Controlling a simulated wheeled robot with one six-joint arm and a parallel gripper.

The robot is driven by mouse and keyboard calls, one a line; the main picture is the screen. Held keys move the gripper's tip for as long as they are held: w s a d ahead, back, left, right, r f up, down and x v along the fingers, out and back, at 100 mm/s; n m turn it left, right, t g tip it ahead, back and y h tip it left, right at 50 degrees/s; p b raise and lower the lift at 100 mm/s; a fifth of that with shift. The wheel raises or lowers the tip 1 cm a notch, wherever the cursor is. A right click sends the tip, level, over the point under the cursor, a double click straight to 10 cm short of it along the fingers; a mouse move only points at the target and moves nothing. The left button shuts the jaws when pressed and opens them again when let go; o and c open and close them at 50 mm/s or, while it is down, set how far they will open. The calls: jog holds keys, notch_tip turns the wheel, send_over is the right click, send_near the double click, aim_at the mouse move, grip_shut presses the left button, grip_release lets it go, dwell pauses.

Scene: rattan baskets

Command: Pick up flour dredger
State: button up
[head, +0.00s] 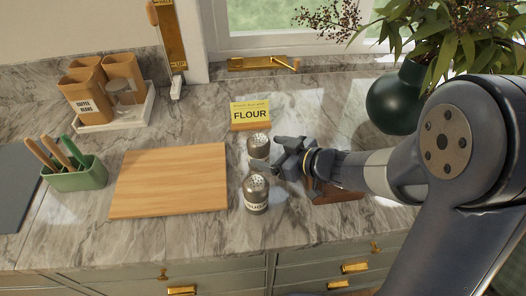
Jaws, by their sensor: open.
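Two metal shakers with perforated tops stand upright on the marble counter. The rear shaker (258,146) stands just in front of a yellow card (250,113) marked FLOUR; its lower part is partly hidden. The front shaker (256,194) has a pale label that is too small to read surely. My gripper (277,158) is open, just right of the two shakers, with its fingers pointing left. One finger is near the rear shaker's right side, the other near the gap between the shakers. I cannot tell whether a finger touches either one. Nothing shows held.
A wooden board (170,181) lies left of the shakers. A green utensil holder (78,175) and a white tray (118,119) with canisters stand farther left. A brown object (338,191) sits under my arm. A dark green vase (394,101) stands at back right.

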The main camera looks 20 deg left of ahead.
aim_at(254, 144)
jog(key=shift+w+r+p+x, duration=0.1)
jog(key=shift+p+x, duration=0.05)
jog(key=shift+x, duration=1)
jog(key=shift+w+r+p+x, duration=0.1)
jog(key=shift+w+x, duration=0.05)
jog(key=shift+x, duration=1)
jog(key=shift+w+r+p+x, duration=0.1)
jog(key=shift+p+x, duration=0.05)
jog(key=shift+x, duration=1)
jog(key=shift+r, duration=0.1)
jog(key=c, duration=1.2)
